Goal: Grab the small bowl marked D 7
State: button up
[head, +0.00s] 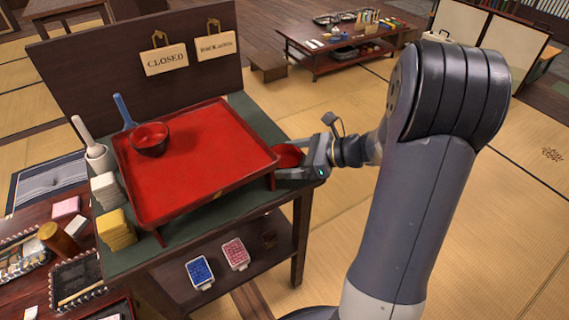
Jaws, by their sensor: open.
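A small dark bowl with a red inside (150,140) stands upright on the red tray (205,165), near its upper left corner. A second red-inside bowl (289,156) sits on the right end of the stand, beside the tray's right edge and partly hidden by my gripper. My gripper (287,166) is open at this second bowl, with its fingers pointing left around or beside it. Whether they touch it I cannot tell. No D 7 mark can be read on either bowl.
The tray stands on short legs on a green-topped stand (120,262), close to my fingers. A dark board with hanging signs (166,59) rises behind. Right of the stand is open tatami floor.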

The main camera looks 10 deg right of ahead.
jog(key=c, duration=0.6)
jog(key=shift+r, duration=0.15)
jog(key=shift+c, duration=0.2)
